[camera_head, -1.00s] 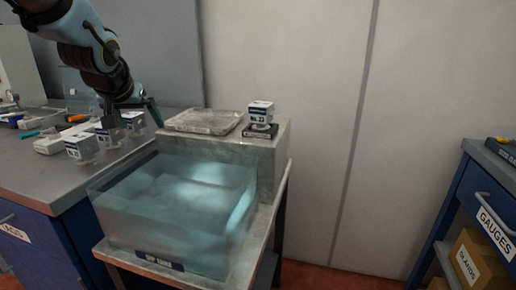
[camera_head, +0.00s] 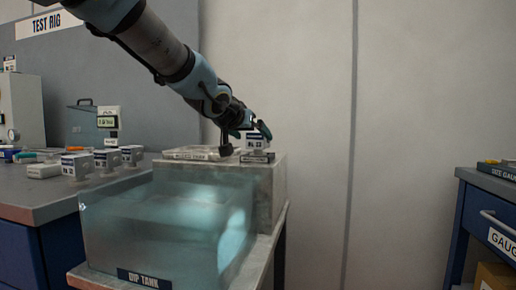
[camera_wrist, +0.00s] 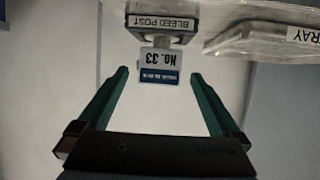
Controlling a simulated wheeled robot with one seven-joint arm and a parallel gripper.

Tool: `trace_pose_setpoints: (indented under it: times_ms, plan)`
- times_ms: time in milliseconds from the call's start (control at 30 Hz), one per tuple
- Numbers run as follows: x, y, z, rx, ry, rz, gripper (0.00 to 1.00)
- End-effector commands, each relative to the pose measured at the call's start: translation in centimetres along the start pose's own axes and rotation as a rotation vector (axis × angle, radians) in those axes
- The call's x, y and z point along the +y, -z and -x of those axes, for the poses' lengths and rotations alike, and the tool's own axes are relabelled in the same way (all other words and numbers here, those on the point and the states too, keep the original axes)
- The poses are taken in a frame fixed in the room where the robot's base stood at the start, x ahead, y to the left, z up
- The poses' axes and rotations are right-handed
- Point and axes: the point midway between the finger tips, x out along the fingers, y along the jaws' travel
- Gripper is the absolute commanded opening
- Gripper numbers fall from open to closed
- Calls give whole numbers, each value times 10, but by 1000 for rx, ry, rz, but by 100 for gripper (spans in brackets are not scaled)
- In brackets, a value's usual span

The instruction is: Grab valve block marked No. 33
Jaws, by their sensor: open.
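The valve block marked No. 33 (camera_wrist: 157,66) is a small white and blue block. In the wrist view it sits, seen upside down, on the bleed post (camera_wrist: 162,19). In the head view the block (camera_head: 256,141) stands on the post's dark base (camera_head: 257,157), partly behind my gripper. My gripper (camera_wrist: 160,75) is open, with one green finger on each side of the block and gaps visible between. In the head view my gripper (camera_head: 246,136) is at the block; its fingers partly hide it.
A labelled tray (camera_head: 198,154) lies left of the post on the same ledge. Below it is the clear dip tank (camera_head: 165,225). Several similar blocks (camera_head: 76,165) stand on the left bench. A blue cabinet (camera_head: 480,215) is at the right.

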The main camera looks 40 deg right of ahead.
Motion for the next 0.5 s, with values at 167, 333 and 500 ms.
trace_pose_setpoints:
  times_ms: [167, 333, 500]
  plan:
    - [0, -1, -12, -1, 1, 0, 100]
    - [1, -4, -37, -2, 0, -1, 100]
    - [1, -2, -56, -1, 1, 0, 100]
